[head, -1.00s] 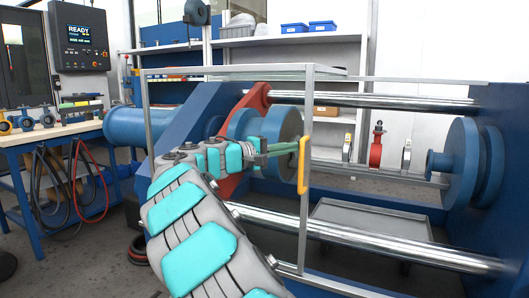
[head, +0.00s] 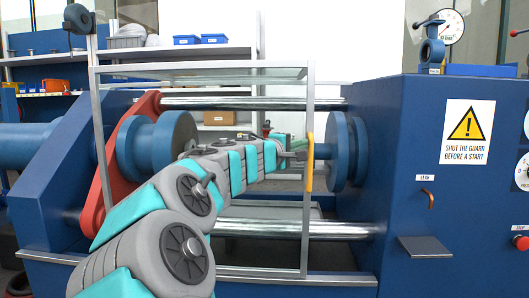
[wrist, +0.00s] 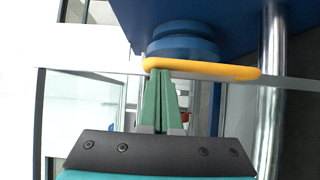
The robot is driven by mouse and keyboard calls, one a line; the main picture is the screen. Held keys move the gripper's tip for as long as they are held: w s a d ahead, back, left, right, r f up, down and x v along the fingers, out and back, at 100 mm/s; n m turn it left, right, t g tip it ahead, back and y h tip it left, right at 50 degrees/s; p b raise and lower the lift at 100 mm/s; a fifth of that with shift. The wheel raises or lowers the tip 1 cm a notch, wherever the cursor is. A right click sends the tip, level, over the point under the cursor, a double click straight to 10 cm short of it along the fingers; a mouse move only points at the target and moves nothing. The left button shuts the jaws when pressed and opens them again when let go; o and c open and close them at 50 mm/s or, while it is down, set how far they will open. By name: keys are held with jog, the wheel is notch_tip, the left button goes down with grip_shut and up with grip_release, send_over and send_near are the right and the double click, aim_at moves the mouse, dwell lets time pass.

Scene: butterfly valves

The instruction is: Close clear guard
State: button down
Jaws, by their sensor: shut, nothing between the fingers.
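The clear guard (head: 305,235) is a see-through panel in a thin metal frame on the front of the blue machine. Its yellow handle (head: 310,162) is on the right post, just left of the right blue flange (head: 344,150). The left blue flange (head: 160,145) shows through the panel. My gripper (head: 299,147) is at the handle's left side, its green fingers pointing right. In the wrist view the closed fingers (wrist: 160,73) meet the yellow handle (wrist: 215,71) near its left end, with nothing between them. Whether they touch it I cannot tell.
The blue cabinet (head: 390,130) at right carries a "shut the guard" sign (head: 469,133), a lever (head: 428,198) and a small shelf (head: 424,247). A steel rod (head: 345,230) runs low across the front. Shelves with blue bins (head: 187,40) stand behind.

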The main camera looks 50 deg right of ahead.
jog(key=s+d+b, duration=0.3)
jog(key=s+d, duration=0.9)
jog(key=s, duration=0.5)
jog(key=shift+s+d+b, duration=0.15)
jog(key=shift+d+b, duration=0.2)
jog(key=w+a, duration=0.2)
jog(key=a, duration=1.1)
jog(key=shift+w, duration=0.3)
jog(key=shift+r, duration=0.1)
